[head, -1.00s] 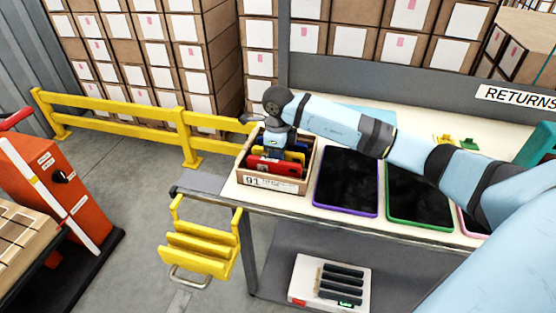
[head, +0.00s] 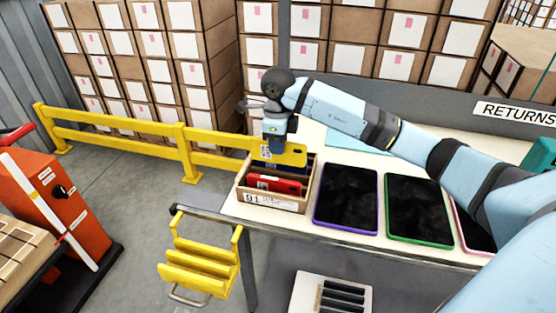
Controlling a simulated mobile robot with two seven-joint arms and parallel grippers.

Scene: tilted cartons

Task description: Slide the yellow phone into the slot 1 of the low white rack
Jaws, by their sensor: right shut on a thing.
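The yellow phone (head: 290,155) is held above a brown carton, its lower part overlapping the carton's back in the picture. My right gripper (head: 274,146) points down and is shut on the phone near its left end. The low white rack (head: 306,291) sits below the tabletop, with several dark slots side by side. The picture's bottom edge cuts it off, and no slot numbers can be read. My left gripper is out of view.
The carton (head: 268,202), marked 91, stands at the table's left end with a red phone (head: 275,184) inside. Purple-edged (head: 346,195) and green-edged (head: 419,208) tablets lie to its right. A yellow rack (head: 199,270) hangs at the table's left side.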

